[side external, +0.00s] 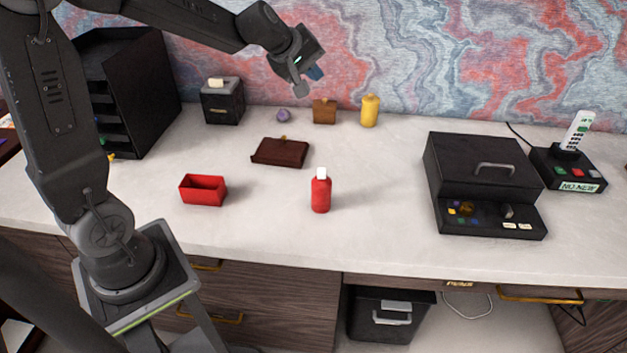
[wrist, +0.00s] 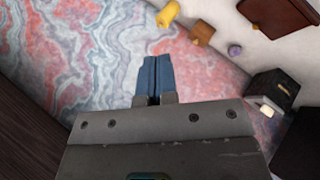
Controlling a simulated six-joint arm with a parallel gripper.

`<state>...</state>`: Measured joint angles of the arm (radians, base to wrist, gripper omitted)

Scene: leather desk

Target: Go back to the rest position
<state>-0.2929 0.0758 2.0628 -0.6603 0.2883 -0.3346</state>
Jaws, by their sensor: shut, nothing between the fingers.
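My gripper (side external: 308,82) is raised in the air above the back of the desk, in front of the patterned wall. In the wrist view my gripper (wrist: 154,95) shows its blue fingers close together, with nothing held. My arm reaches in from the upper left in the side view. The white desk top (side external: 270,220) lies below, and the gripper touches nothing on it.
A red bottle (side external: 321,192), red bin (side external: 203,190), brown case (side external: 280,152), yellow bottle (side external: 370,110), brown box (side external: 324,111) and purple item (side external: 283,115) stand on the desk. A black shelf (side external: 130,90) is left; a black box (side external: 480,170) and phone (side external: 575,135) are right.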

